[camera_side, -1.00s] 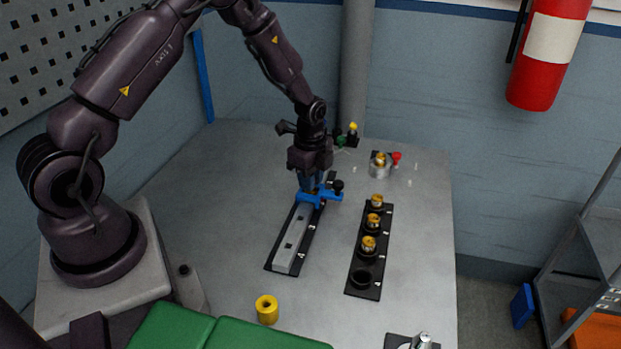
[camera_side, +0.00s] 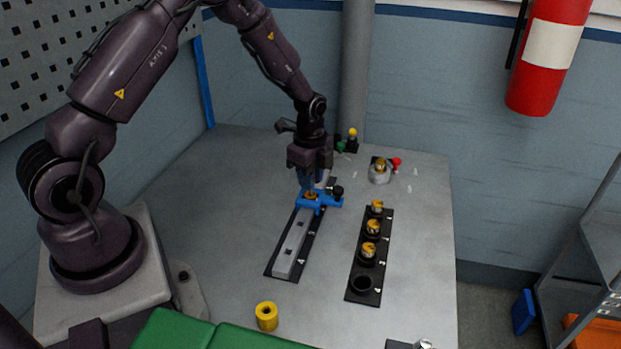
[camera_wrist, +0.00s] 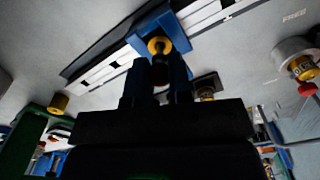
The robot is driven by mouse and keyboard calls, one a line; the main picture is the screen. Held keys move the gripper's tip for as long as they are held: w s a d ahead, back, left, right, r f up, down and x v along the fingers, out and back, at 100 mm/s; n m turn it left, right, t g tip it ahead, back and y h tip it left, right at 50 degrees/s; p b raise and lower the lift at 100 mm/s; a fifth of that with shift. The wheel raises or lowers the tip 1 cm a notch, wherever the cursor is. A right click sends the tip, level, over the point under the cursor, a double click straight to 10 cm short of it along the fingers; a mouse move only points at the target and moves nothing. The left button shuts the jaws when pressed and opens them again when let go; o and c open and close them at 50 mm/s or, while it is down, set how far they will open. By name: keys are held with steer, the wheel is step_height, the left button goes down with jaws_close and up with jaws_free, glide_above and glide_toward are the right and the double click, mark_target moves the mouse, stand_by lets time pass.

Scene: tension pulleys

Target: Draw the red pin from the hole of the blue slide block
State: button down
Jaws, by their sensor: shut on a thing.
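The blue slide block (camera_side: 320,201) sits on the grey rail (camera_side: 290,245), near its far end. It has a gold-rimmed hole (camera_side: 311,195) on top and a black knob at its right. My gripper (camera_side: 308,186) is just above the hole, pointing down. In the wrist view the blue fingers of my gripper (camera_wrist: 160,72) are closed around a dark red head, the red pin (camera_wrist: 160,69). The block (camera_wrist: 150,28) and its gold ring (camera_wrist: 158,41) show beyond the fingertips. Whether the pin's tip is still inside the hole I cannot tell.
A black strip (camera_side: 358,291) with several cups, most holding gold-topped parts, lies right of the rail. A grey holder (camera_side: 380,176) with a red knob stands at the back right. A yellow cylinder (camera_side: 266,316) stands in front. The table left of the rail is clear.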

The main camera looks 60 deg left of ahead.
steer(key=shift+r, duration=0.8)
steer(key=shift+r, duration=0.45)
stand_by(0.4)
steer(key=shift+r, duration=2.05)
